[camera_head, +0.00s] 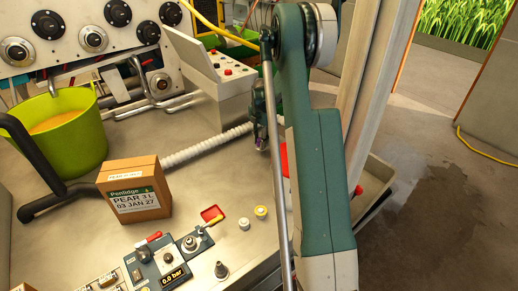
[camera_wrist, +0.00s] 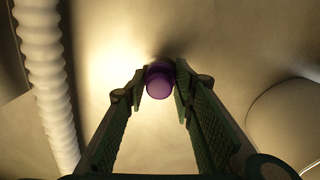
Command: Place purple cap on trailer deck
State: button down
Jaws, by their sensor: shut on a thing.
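The purple cap (camera_wrist: 158,82) is a small round piece between my gripper's fingertips (camera_wrist: 160,86) in the wrist view. My gripper is shut on it. In the head view my gripper (camera_head: 262,143) is partly hidden behind my arm, and a small purple bit of the cap shows at its tip. The pale surface also fills the wrist view behind the cap. I cannot tell whether the cap touches it.
A ribbed white hose (camera_head: 205,146) runs behind a cardboard box (camera_head: 135,190); the hose also shows in the wrist view (camera_wrist: 45,80). A control panel (camera_head: 170,262) stands at the front. A green bucket (camera_head: 65,135) stands left.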

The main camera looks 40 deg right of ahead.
jog(key=shift+f, duration=0.3)
jog(key=shift+f+b, duration=0.5)
jog(key=shift+f, duration=1.4)
jog(key=shift+f, duration=0.15)
jog(key=c, duration=1.9)
grip_release()
jog(key=shift+c, duration=0.2)
jog(key=shift+r, duration=0.25)
notch_tip(320, 180, up, 12)
jog(key=shift+s+f+p, duration=0.1)
jog(key=shift+p, duration=1.15)
